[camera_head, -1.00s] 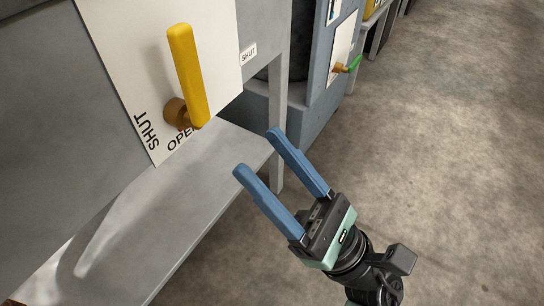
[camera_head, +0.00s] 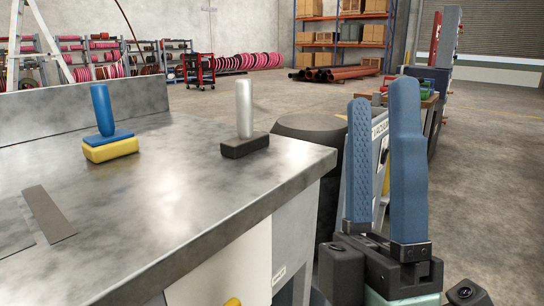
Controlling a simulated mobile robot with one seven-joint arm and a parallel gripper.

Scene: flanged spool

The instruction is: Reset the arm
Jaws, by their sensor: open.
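My gripper (camera_head: 382,97) stands at the right of the head view, close to the camera. Its two blue fingers point up and are apart, with nothing between them. It is to the right of the metal bench (camera_head: 165,240), clear of the bench top in the picture. The gripper's dark body and pale green band show at the bottom right. Below the bench edge, the tip of a yellow handle (camera_head: 232,301) just shows at the bottom of the picture; the rest of it is out of view.
On the bench stand a blue-handled yellow block (camera_head: 110,150) and a silver cylinder on a dark base (camera_head: 244,147). A dark round drum top (camera_head: 310,127) and a cabinet stand behind my fingers. Bare concrete floor (camera_head: 490,180) lies to the right. Racks stand far back.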

